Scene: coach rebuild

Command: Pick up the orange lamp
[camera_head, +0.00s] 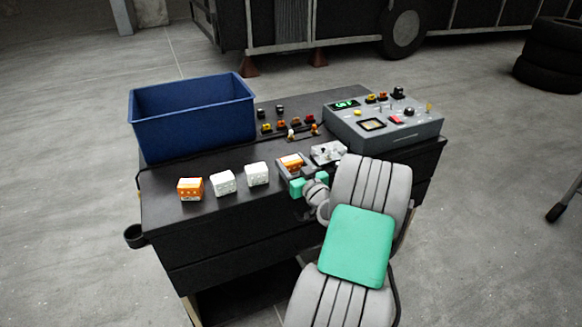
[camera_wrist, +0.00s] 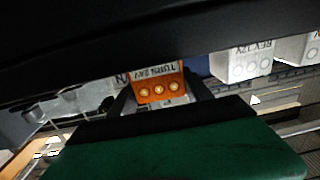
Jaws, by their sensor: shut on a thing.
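An orange lamp (camera_head: 291,161) with a white label is between the fingers of my gripper (camera_head: 294,171), above the middle of the black bench top. In the wrist view the same orange lamp (camera_wrist: 158,88) shows its printed label and a row of round contacts, with a dark finger on each side. My gripper (camera_wrist: 160,98) is shut on it. I cannot tell clearly how far it is off the bench. Another orange lamp (camera_head: 190,189) stands at the bench's left front, apart from my gripper.
Two white lamps (camera_head: 224,183) (camera_head: 257,174) stand between the orange ones. A blue bin (camera_head: 190,122) is at the back left. A grey tester (camera_head: 385,125) is at the right, a small grey fixture (camera_head: 328,152) beside my gripper. Small coloured parts (camera_head: 282,126) lie behind.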

